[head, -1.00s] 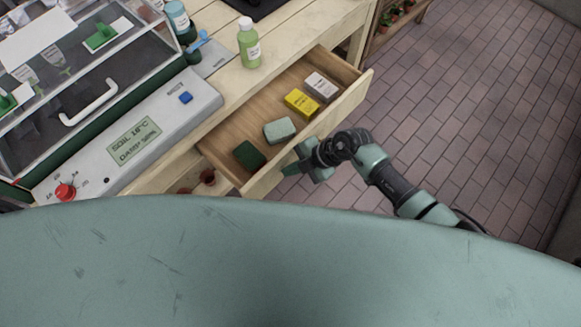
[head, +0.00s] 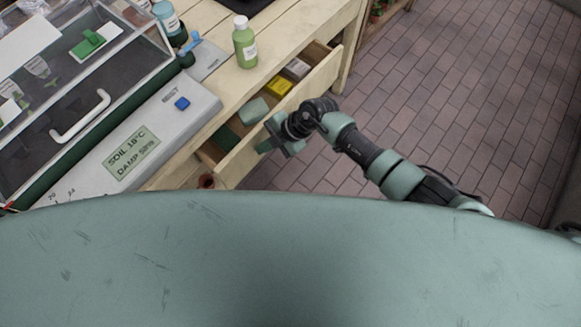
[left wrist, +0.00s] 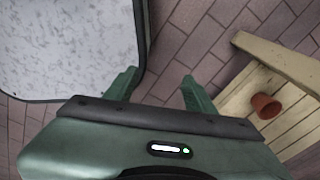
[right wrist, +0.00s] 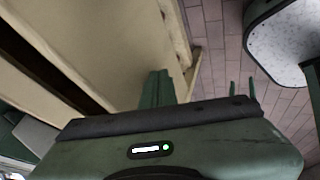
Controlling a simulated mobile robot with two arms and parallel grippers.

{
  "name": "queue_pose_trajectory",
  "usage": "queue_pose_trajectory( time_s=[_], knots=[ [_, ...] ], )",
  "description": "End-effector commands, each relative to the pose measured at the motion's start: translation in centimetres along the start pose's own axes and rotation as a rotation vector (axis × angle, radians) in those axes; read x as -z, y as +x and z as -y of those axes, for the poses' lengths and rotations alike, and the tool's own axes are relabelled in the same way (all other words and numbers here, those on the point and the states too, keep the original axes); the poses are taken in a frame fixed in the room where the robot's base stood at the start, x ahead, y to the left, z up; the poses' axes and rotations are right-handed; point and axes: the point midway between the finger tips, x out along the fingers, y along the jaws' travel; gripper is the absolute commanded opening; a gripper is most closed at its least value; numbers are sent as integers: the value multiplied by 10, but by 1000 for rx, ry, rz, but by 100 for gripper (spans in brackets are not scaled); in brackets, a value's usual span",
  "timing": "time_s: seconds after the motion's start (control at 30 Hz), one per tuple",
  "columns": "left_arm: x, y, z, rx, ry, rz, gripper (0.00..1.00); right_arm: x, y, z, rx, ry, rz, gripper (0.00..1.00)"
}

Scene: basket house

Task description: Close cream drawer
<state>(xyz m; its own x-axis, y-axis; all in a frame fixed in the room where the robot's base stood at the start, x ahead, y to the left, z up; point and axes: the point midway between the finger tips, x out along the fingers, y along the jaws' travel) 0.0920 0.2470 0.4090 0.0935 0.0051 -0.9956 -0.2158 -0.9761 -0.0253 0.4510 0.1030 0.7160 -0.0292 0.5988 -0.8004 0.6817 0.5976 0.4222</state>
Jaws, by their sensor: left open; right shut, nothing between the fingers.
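The cream drawer (head: 314,87) is partly open under the wooden bench top in the head view. Its front panel also shows close up in the right wrist view (right wrist: 95,45). Inside lie a dark green block (head: 224,138), a pale green block (head: 253,112), a yellow box (head: 278,87) and a whitish box (head: 296,69), partly hidden by the panel. My right gripper (head: 266,145) is shut and empty at the outer face of the front panel; I cannot tell if it touches. My left gripper (left wrist: 160,90) is open and empty over the floor, outside the head view.
On the bench stand a green bottle (head: 244,42) and a glass-lidded case with a grey control panel (head: 150,140). A terracotta pot (left wrist: 266,105) sits on slatted wood in the left wrist view. The brick floor right of the drawer is clear.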

Motion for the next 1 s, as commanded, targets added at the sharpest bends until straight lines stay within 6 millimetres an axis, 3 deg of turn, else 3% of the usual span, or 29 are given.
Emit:
queue_pose_trajectory(
  time_s=[0.1,0.4,1.0],
  knots=[
    [-3,18,-1,-1,0,2,55,-2,16,-21,-1,-4,0,0],
    [-5,38,-20,-22,-7,2,55,-1,33,-57,-1,-1,0,0],
    [-6,40,-13,-13,-4,3,55,0,34,-64,0,0,0,0]
  ],
)
